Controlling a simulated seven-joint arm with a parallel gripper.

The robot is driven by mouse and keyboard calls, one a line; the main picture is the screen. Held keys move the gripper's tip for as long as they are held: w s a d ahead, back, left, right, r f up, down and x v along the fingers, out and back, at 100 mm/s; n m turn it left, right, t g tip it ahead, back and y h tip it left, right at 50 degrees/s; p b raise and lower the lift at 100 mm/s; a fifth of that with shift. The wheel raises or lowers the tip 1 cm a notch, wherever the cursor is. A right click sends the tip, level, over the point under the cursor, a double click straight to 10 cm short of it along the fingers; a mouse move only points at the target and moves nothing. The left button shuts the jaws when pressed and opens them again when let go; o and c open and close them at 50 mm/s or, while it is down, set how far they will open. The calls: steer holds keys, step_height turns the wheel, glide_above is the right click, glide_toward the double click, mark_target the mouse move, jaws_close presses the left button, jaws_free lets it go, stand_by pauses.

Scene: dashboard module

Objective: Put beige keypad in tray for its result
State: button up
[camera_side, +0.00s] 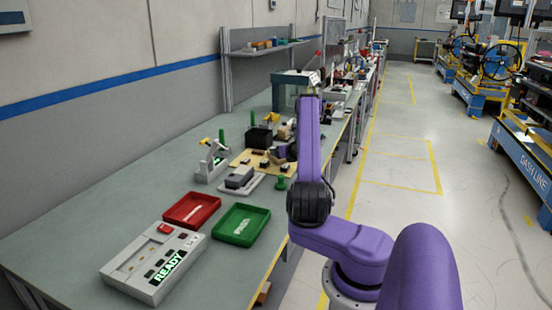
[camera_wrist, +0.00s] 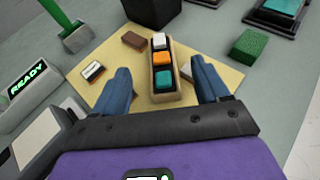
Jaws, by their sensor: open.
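The beige keypad (camera_wrist: 166,98) is a narrow block with white, orange and teal buttons in a row, lying on a yellow board (camera_wrist: 215,70) in the wrist view. My gripper (camera_wrist: 160,68) is open, its blue fingers on either side of the keypad with gaps visible. How high the fingertips are above the board I cannot tell. In the side view my gripper (camera_side: 281,154) is small and partly hidden by my arm over the board. A red tray (camera_side: 191,209) and a green tray (camera_side: 240,225) lie nearer the camera. A white tester (camera_side: 152,262) shows a green READY display.
A black bin (camera_wrist: 152,10) stands just beyond the board. A brown block (camera_wrist: 133,40) and a small white-and-black part (camera_wrist: 92,70) lie left of the keypad, a green block (camera_wrist: 250,46) to its right. A grey fixture (camera_side: 240,179) stands between board and trays.

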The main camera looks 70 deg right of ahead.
steer(key=x, duration=0.3)
steer(key=shift+w+d+f, duration=0.1)
steer(key=shift+d+f, duration=0.05)
steer(key=shift+f, duration=0.4)
steer(key=shift+w+d+f, duration=0.2)
steer(key=shift+w+d, duration=0.25)
steer(key=shift+w, duration=0.05)
steer(key=c, duration=1.3)
steer(key=shift+r, duration=0.1)
